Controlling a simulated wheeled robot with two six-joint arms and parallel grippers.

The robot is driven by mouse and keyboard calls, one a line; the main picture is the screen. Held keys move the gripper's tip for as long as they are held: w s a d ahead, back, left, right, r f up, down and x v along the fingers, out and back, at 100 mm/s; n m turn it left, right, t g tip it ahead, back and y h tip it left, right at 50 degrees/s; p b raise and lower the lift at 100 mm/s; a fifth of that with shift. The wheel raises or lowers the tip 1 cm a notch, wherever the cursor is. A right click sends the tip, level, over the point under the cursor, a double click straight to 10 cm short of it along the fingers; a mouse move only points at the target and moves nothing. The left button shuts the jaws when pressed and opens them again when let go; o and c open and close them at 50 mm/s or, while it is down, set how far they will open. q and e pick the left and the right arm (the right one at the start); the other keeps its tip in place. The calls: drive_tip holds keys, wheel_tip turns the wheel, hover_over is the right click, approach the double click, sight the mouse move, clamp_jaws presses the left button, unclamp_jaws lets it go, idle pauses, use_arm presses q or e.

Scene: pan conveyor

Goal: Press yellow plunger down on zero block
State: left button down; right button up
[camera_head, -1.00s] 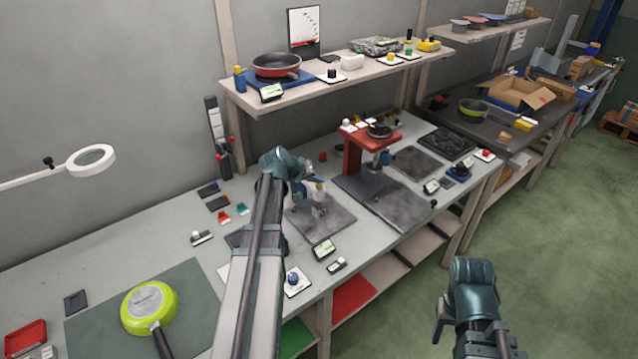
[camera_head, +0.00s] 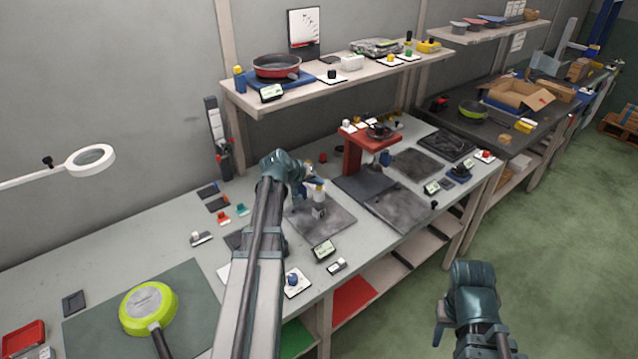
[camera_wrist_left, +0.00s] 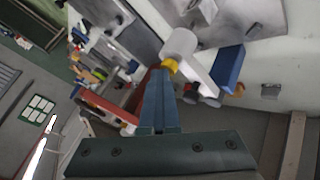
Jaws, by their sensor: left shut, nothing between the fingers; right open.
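The yellow plunger (camera_head: 319,187) is the small yellow cap on a pale cylinder, standing over the grey zero block (camera_head: 319,212) on a dark grey plate (camera_head: 335,222). My left gripper (camera_head: 309,187) is shut and empty, with its fingertips right beside the yellow cap. In the left wrist view the shut fingers (camera_wrist_left: 163,78) end at the yellow plunger (camera_wrist_left: 170,66), with the pale cylinder beyond it. I cannot tell whether they touch it. My right gripper (camera_head: 442,312) is open and empty, over the floor in front of the bench.
A red press stand (camera_head: 352,155) stands right of the plate. A small display (camera_head: 323,249) and a blue-knobbed switch (camera_head: 293,281) lie near the bench's front edge. A green pan (camera_head: 148,305) lies on a mat at the left. A shelf (camera_head: 350,78) overhangs the back.

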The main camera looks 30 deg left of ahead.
idle(0.5)
drive_tip(key=shift+w+r+p, duration=0.1)
drive_tip(key=shift+r+p, duration=1.3)
drive_tip(key=shift+p, duration=0.15)
wheel_tip(320, 180, up, 5)
drive_tip(key=p, duration=0.5)
